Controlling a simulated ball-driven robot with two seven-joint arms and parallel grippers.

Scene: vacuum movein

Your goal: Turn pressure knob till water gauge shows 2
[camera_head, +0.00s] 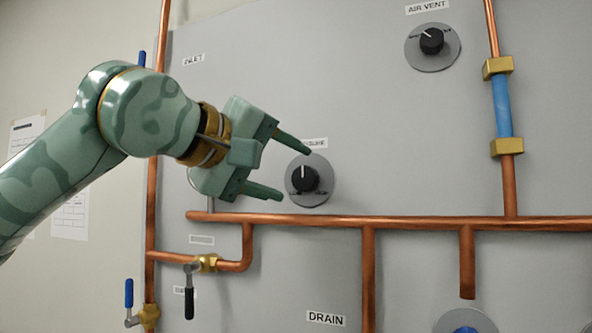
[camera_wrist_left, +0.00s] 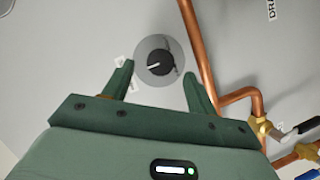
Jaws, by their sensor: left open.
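The pressure knob (camera_head: 305,178) is a black dial with a white pointer mark on a round grey plate, fixed to the grey panel. In the head view its mark points up. My left gripper (camera_head: 297,171) is open, with its two green fingers reaching toward the knob from the left. In the left wrist view the knob (camera_wrist_left: 160,63) lies ahead of and between the fingertips of my left gripper (camera_wrist_left: 158,72), with nothing between the fingers touching it visibly. The "pressure" label is partly hidden by the upper finger. A clear water gauge reading is not visible. My right gripper is not in view.
A copper pipe (camera_head: 420,222) runs across just below the knob. An air vent knob (camera_head: 432,41) sits at upper right, beside a blue tube section (camera_head: 502,105) in a vertical pipe. Valves with a black handle (camera_head: 189,303) and a blue handle (camera_head: 129,293) are at lower left.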

